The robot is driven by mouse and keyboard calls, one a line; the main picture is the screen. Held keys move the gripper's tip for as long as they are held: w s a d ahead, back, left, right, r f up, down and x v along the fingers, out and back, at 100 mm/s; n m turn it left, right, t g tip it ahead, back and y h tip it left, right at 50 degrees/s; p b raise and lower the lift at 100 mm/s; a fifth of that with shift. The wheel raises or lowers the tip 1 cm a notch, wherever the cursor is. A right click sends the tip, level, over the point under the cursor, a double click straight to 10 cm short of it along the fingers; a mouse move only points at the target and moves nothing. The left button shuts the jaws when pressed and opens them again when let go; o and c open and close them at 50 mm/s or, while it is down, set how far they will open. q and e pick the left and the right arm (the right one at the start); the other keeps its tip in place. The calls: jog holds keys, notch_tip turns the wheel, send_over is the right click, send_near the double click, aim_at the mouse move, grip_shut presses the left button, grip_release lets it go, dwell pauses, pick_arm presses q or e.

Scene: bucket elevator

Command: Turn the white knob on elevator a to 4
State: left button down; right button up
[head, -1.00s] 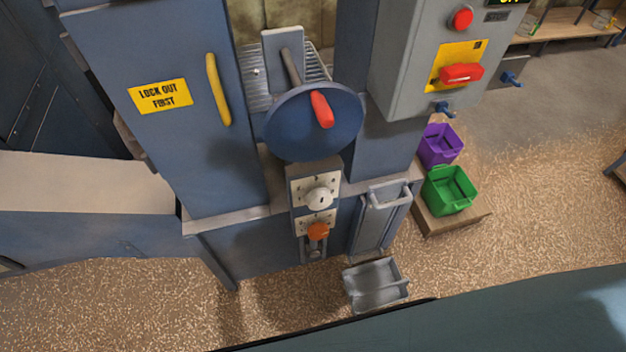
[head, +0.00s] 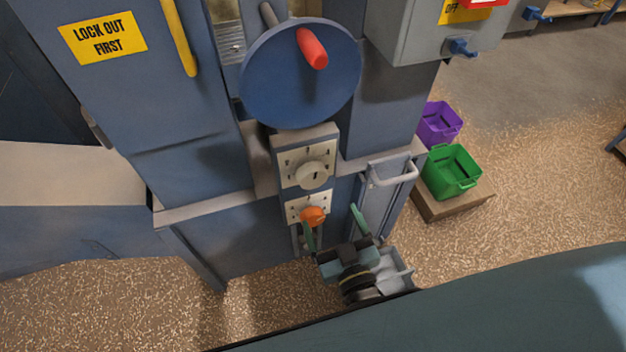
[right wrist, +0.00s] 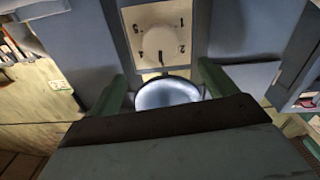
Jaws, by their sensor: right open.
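The white knob (head: 311,175) sits on a pale numbered dial plate (head: 290,160) on the front of the blue elevator, below a large wheel. I cannot read its setting. My right gripper (head: 333,227) is open, below and slightly right of the knob, apart from it, its fingers pointing up toward the panel. In the right wrist view, a white knob (right wrist: 160,43) on a numbered plate shows ahead of the open right gripper (right wrist: 161,75). A pale round disc shows between the fingers; I cannot tell what it is. My left gripper is out of view.
An orange knob (head: 313,216) is just below the white one, close to my gripper's left finger. The blue wheel (head: 290,90) with a red handle (head: 312,48) is above. Right are a grey chute (head: 388,200), a green bin (head: 451,168) and a purple bin (head: 438,122).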

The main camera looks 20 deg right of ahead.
aim_at(315, 181)
jog(key=w+b, duration=0.2)
jog(key=w, duration=0.9)
jog(key=shift+a, duration=0.2)
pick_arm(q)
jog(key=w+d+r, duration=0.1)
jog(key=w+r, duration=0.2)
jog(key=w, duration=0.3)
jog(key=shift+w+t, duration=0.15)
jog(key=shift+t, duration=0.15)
pick_arm(e)
jog(key=shift+w, duration=0.8)
jog(key=c, duration=1)
